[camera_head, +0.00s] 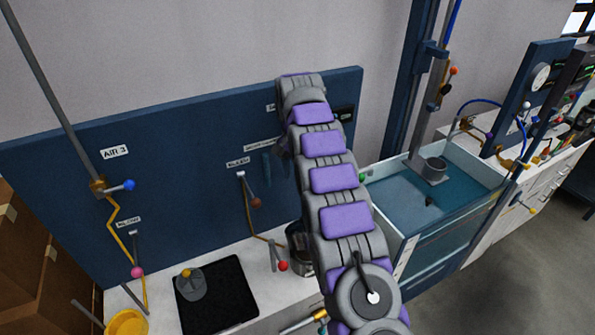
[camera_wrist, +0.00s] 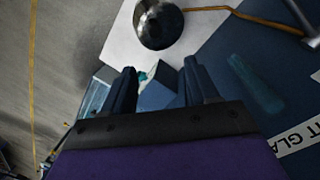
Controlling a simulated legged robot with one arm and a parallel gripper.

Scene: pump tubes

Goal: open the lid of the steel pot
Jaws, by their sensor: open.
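The steel pot (camera_head: 298,262) stands on the white counter in the head view, mostly hidden behind my arm. In the wrist view a round, shiny dark metal thing, apparently the pot (camera_wrist: 158,24), shows at the top, beyond my fingertips. I cannot tell its lid apart from its body. My gripper (camera_wrist: 158,72) is open, its two dark fingers spread with nothing held between them. A gap separates the fingers from the pot in the picture. In the head view my gripper is hidden behind my arm.
A red-knobbed lever (camera_head: 282,265) stands just left of the pot. A dark blue panel (camera_head: 180,165) with levers and yellow tubing rises behind. A black mat (camera_head: 217,296) bears a grey cap (camera_head: 190,284). A water-filled tank (camera_head: 425,195) is on the right.

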